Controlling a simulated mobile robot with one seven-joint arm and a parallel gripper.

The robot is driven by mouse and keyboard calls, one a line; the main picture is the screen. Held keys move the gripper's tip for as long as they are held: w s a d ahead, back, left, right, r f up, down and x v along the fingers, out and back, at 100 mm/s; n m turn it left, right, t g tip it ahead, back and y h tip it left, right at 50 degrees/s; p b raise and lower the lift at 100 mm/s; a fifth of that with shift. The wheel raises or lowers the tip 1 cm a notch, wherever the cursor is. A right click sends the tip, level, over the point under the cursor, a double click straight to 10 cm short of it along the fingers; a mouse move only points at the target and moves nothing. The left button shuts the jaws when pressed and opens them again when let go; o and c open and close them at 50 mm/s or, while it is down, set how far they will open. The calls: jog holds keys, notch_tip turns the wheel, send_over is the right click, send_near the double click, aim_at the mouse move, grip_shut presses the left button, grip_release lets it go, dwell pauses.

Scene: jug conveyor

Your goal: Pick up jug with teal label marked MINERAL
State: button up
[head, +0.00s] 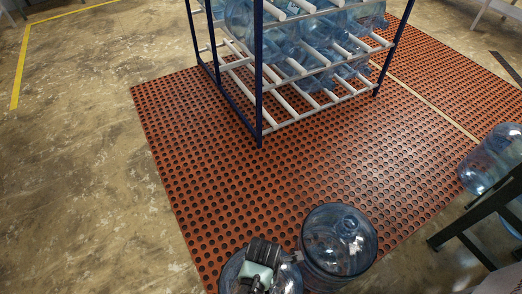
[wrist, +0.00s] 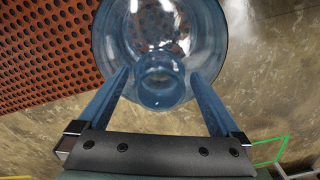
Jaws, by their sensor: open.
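A clear blue jug (head: 290,281) stands upright at the bottom of the head view, partly hidden under my gripper (head: 260,278). A second clear blue jug (head: 340,243) stands upright just to its right. In the wrist view, a jug (wrist: 160,30) is seen from above, its round neck (wrist: 160,75) appearing between the two open fingers of my gripper (wrist: 160,80). I cannot tell whether the fingers touch it. No teal label or MINERAL lettering is readable on any jug in either view.
A blue-framed rack (head: 259,90) with white bars holds several jugs (head: 300,45) at the top. Another jug (head: 492,158) is by a dark frame (head: 480,215) at the right edge. A perforated red mat (head: 200,150) covers the floor; bare concrete (head: 75,150) is clear at left.

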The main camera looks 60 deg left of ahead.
notch_tip(320, 180, down, 4)
jog(key=shift+s+a+b, duration=0.1)
jog(key=shift+s+b, duration=0.05)
jog(key=shift+b, duration=0.55)
grip_shut()
jog(key=shift+r, duration=0.1)
